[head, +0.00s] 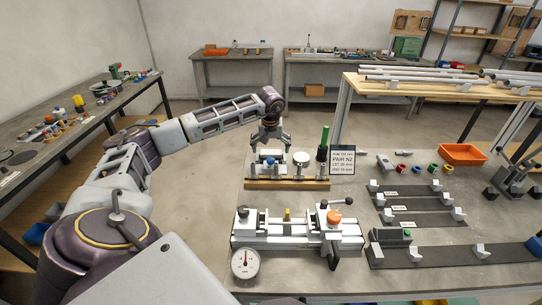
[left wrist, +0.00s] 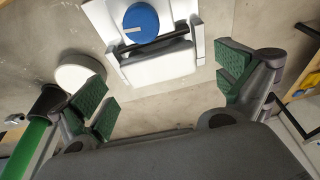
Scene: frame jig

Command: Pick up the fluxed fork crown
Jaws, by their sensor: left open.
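My left gripper (head: 270,139) is open and hangs above the wooden-edged rack (head: 287,184) at the back left of the bench. In the left wrist view its green-padded fingers (left wrist: 166,88) are wide apart with nothing between them. I cannot pick out the fork crown with certainty. A small grey metal part (head: 384,161) lies on the bench right of the sign, apart from the gripper. In the left wrist view a white block with a blue round face (left wrist: 141,22) lies beyond the fingers.
A clamping fixture (head: 296,230) and dial gauge (head: 245,263) are in front. An orange bin (head: 463,154) stands at right.

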